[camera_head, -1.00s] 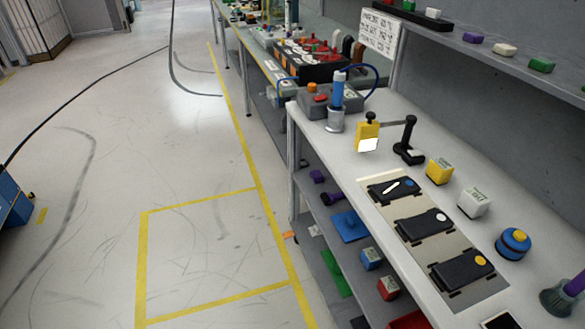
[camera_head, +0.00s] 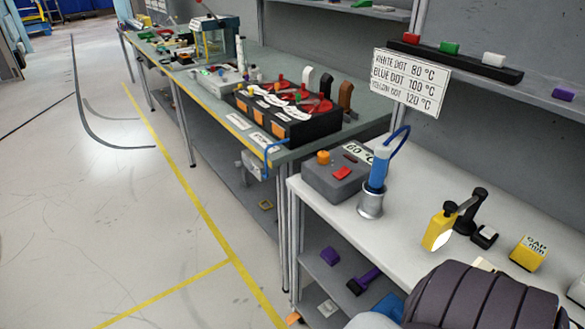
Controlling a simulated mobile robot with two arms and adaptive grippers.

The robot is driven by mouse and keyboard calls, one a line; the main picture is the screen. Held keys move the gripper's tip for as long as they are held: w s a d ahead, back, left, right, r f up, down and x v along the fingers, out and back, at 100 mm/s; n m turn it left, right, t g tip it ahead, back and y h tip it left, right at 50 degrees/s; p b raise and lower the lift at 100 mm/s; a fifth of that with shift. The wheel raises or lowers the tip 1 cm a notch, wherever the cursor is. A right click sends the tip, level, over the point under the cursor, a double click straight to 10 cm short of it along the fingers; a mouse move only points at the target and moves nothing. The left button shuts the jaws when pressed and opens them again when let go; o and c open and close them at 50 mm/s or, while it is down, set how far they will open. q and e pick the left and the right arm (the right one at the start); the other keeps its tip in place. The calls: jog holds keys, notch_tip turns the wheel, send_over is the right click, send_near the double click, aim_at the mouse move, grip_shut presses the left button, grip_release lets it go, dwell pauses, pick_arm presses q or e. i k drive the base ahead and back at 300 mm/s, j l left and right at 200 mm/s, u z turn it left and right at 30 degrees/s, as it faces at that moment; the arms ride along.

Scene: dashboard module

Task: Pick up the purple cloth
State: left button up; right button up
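No thing in view is clearly a purple cloth. A small purple object (camera_head: 330,256) lies on the lower shelf of the near white workbench. A dark purple object with a long shape (camera_head: 364,281) lies to its right on the same shelf. Both are too small to tell whether they are cloth. A blue flat piece (camera_head: 389,306) lies beside them, partly hidden by a large dark ribbed part, likely my own arm, at the lower right. No fingers of either gripper show.
The white bench (camera_head: 330,215) carries a grey box (camera_head: 340,175), a blue-handled tool in a metal cup (camera_head: 371,203) and a yellow block (camera_head: 527,254). A temperature sign (camera_head: 410,82) hangs above. Open floor (camera_head: 60,230) lies to the left.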

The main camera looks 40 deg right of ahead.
aim_at(328, 254)
jog(key=i+j+z, duration=0.2)
jog(key=i, duration=0.35)
jog(key=i+z, duration=0.25)
jog(key=i, duration=0.35)
jog(key=i+j+z, duration=0.1)
jog(key=z, duration=0.3)
jog(key=i+j+z, duration=0.25)
jog(key=z, duration=0.15)
jog(key=i+j+z, duration=0.25)
jog(key=z, duration=0.2)
jog(key=i+j+z, duration=0.1)
jog(key=j+z, duration=0.3)
jog(key=i+j+z, duration=0.1)
jog(key=z, duration=0.3)
jog(key=j, duration=0.1)
